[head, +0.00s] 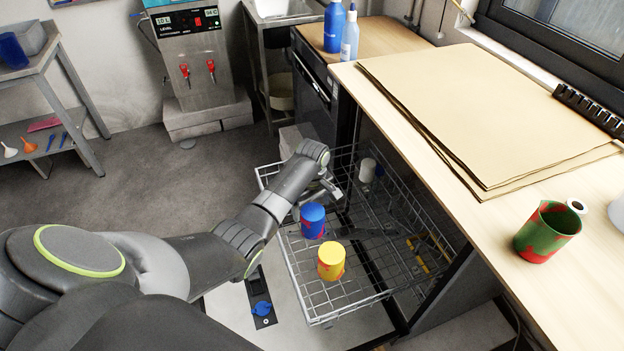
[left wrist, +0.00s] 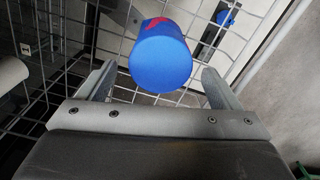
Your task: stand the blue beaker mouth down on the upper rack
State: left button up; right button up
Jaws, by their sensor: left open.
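The blue beaker (head: 312,222), with red stains, stands on the pulled-out wire rack (head: 345,300). Its closed round base faces up, so it is mouth down. My left gripper (head: 318,194) is just behind it, open and empty. In the left wrist view the blue beaker (left wrist: 160,62) shows between and a little beyond the two spread fingers (left wrist: 160,82); I see no finger closed on it. My right gripper is not in view.
A yellow beaker (head: 331,262) stands base up just in front of the blue one. A white cup (head: 367,170) is at the rack's back. A green beaker (head: 546,233) stands on the counter (head: 480,225) at right. The rack's right part has free room.

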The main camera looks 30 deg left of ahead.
pick_arm(q)
notch_tip(320, 180, up, 11)
jog(key=shift+f+p, duration=0.2)
jog(key=shift+p, duration=0.15)
jog(key=shift+f, duration=0.1)
